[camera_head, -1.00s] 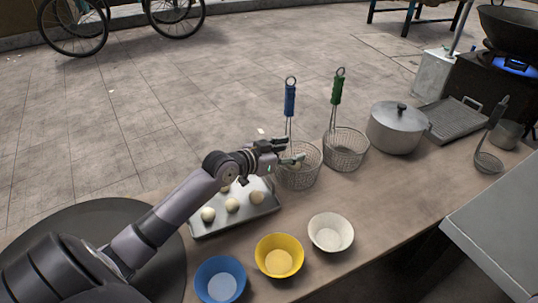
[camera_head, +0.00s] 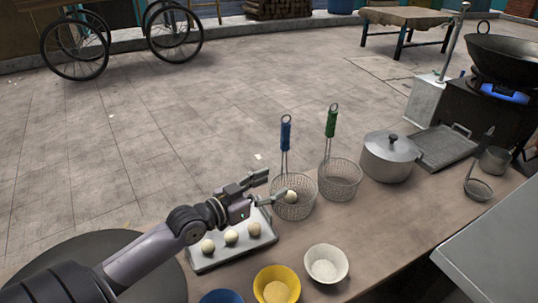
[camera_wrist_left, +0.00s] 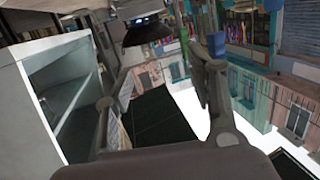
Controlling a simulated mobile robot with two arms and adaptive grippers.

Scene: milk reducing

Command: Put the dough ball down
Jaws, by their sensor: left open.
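A pale dough ball (camera_head: 291,196) lies in the blue-handled wire basket (camera_head: 294,210) in the head view. My left gripper (camera_head: 275,185) is open, its fingers pointing right toward this basket. The lower fingertip is close to the ball in the picture; I cannot tell whether they touch. In the left wrist view the open fingers (camera_wrist_left: 168,100) show nothing between them. Three more dough balls (camera_head: 231,237) show on the metal tray (camera_head: 237,255), partly behind my gripper and arm. My right gripper is not in view.
A green-handled basket (camera_head: 340,182) and a lidded pot (camera_head: 388,160) stand to the right. A white bowl (camera_head: 327,264), a yellow bowl (camera_head: 276,287) and a blue bowl (camera_head: 221,297) line the front. A wok (camera_head: 505,55) sits over a blue flame at far right.

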